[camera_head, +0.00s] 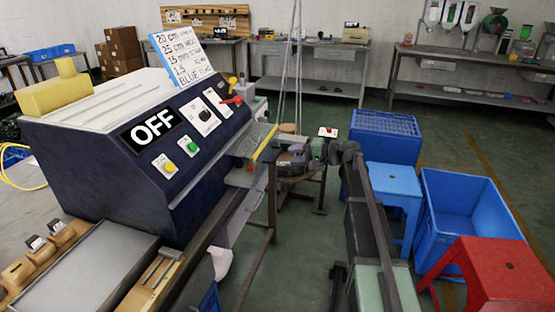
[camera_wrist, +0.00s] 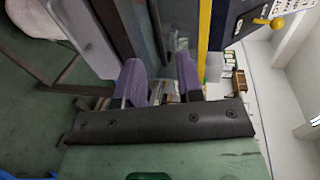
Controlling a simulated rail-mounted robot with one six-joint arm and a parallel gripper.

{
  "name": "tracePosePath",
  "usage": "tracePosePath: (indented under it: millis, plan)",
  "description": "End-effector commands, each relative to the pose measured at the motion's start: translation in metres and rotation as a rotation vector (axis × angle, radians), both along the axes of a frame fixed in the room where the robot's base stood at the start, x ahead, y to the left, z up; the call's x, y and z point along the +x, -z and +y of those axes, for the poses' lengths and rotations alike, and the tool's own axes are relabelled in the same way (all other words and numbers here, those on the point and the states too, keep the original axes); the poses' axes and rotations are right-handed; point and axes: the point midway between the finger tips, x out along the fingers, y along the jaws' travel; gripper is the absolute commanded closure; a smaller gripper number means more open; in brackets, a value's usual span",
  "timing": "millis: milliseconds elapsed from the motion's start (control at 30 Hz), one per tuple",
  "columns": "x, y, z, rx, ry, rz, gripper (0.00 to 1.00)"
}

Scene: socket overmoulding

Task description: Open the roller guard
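The roller guard (camera_head: 248,141) is a clear panel with a yellow edge bar, on the right end of the dark blue machine (camera_head: 150,155). It stands tilted, and the rollers behind it are hard to make out. In the wrist view the yellow bar (camera_wrist: 204,35) runs up from beside the right finger. My gripper (camera_head: 288,159) is just right of the guard. In the wrist view its two purple fingers (camera_wrist: 160,85) stand apart with a gap between them and nothing clearly gripped. The right finger is close to the yellow bar; I cannot tell if they touch.
The machine's panel has an OFF display (camera_head: 152,128), coloured buttons and a red lever (camera_head: 232,100). A blue stool (camera_head: 393,182), blue crate (camera_head: 470,215) and red stool (camera_head: 492,270) stand right of my arm. A round-topped stool (camera_head: 292,178) is behind the gripper.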

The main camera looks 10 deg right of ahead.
Motion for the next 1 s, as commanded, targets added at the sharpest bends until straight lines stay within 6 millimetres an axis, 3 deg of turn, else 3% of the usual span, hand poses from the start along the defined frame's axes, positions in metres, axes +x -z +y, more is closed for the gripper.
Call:
tracePosePath:
  millis: [100,300,600,833,1000]
  plan:
    - [0.014,0.010,0.026,-0.001,-0.003,0.000,0.66]
    - [0.029,0.015,0.053,-0.001,-0.001,0.001,0.66]
    - [0.031,0.015,0.058,-0.001,0.000,0.000,0.66]
    - [0.031,0.015,0.058,-0.001,0.000,0.000,1.00]
    - [0.031,0.015,0.058,-0.001,0.000,0.000,1.00]
